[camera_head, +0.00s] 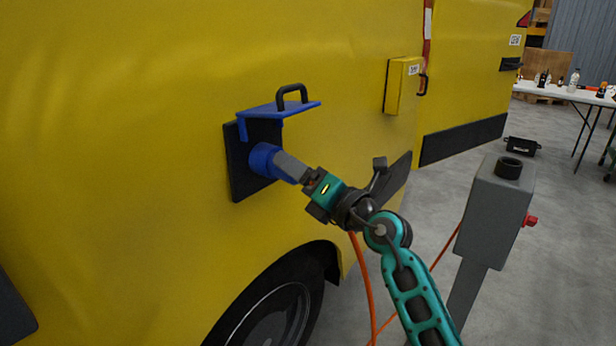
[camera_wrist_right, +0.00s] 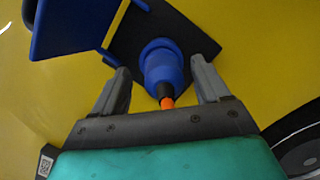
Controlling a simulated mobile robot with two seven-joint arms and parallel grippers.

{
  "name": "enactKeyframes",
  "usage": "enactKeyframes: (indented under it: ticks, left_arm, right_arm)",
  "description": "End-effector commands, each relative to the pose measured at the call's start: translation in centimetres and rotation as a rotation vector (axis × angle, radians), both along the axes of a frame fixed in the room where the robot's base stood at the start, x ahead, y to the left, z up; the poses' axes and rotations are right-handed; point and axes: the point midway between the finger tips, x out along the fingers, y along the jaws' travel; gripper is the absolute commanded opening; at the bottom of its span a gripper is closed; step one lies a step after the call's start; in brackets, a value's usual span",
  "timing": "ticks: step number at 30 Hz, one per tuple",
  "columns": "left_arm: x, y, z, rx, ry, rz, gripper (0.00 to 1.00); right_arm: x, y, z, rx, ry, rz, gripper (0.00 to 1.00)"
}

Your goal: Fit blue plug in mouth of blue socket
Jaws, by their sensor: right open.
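The blue socket (camera_head: 239,160) is on a dark square plate on the yellow vehicle's side, its hinged blue lid (camera_head: 285,108) raised. The blue plug (camera_head: 263,160) sits at the socket mouth, in line with it; how deep it is seated cannot be seen. In the right wrist view the plug (camera_wrist_right: 164,72) has a black tail and orange cable pointing towards me. My right gripper (camera_head: 289,167) is open, its fingers either side of the plug's rear end, with gaps visible in the wrist view (camera_wrist_right: 162,82). My left gripper is not in view.
The orange cable (camera_head: 363,280) hangs below my right wrist. A grey post (camera_head: 490,212) with a black-rimmed top and red button stands at right. A yellow box (camera_head: 398,86) juts from the vehicle. A wheel (camera_head: 275,315) is below; a table (camera_head: 565,93) stands far right.

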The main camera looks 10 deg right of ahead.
Motion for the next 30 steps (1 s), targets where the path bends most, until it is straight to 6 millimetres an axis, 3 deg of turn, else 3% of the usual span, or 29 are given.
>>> enactKeyframes:
  ticks: [3, 5, 18, 24, 30]
  left_arm:
    - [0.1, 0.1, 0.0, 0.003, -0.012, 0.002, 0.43]
    - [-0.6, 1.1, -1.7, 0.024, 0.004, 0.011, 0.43]
    - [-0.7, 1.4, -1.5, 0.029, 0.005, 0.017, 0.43]
    - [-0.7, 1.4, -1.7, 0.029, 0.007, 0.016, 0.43]
    - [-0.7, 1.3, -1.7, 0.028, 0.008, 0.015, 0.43]
  right_arm:
    - [0.0, 0.0, 0.0, 0.0, -0.001, -0.001, 0.75]
    - [0.0, 0.0, 0.1, 0.001, -0.001, 0.0, 0.75]
    - [-8.1, -4.7, -1.5, -0.002, 0.0, -0.002, 0.75]
    - [-10.3, -5.9, -1.8, 0.0, -0.002, -0.001, 0.75]
    - [-11.1, -6.3, -1.8, 0.001, -0.003, 0.0, 0.75]
